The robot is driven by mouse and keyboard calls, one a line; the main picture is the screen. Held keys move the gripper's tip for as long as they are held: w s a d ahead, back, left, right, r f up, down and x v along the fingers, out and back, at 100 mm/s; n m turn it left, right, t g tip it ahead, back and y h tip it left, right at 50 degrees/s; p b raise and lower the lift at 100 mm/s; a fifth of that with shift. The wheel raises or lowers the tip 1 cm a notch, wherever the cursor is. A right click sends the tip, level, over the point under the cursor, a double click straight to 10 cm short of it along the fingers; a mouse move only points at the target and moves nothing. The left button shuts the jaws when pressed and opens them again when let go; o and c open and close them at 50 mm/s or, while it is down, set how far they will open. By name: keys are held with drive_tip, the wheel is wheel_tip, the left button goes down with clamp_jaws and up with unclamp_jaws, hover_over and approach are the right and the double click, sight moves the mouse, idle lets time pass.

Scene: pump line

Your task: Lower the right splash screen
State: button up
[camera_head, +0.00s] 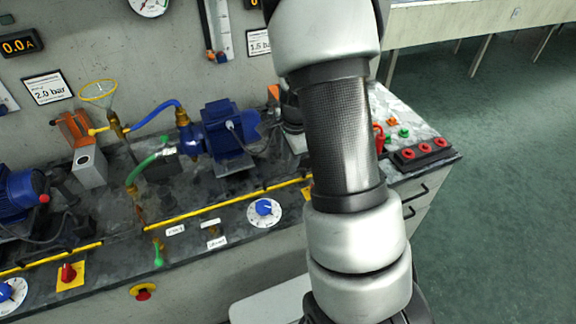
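A long yellow-edged strip (225,204) runs along the front of the bench on the right side, in front of the blue pump. It looks like the top edge of the right splash screen. Whether a clear pane stands or lies there I cannot tell. Its right end goes behind my arm. A similar yellow-edged strip (50,258) lies farther left, in front of the left pump. My arm rises through the middle of the view and covers part of the bench. My gripper is not in view.
The bench carries a blue pump (226,130), a funnel (98,94), hoses and a white-blue dial (264,210). A red emergency button (143,292) sits on the front. A red-socket strip (423,152) lies at the right end. Green floor (490,200) is open at right.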

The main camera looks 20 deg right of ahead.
wheel_tip(320, 180, up, 12)
drive_tip(key=s+p, duration=0.1)
drive_tip(key=s, duration=0.1)
drive_tip(key=shift+s+f+p, duration=0.2)
drive_tip(key=shift+p, duration=0.15)
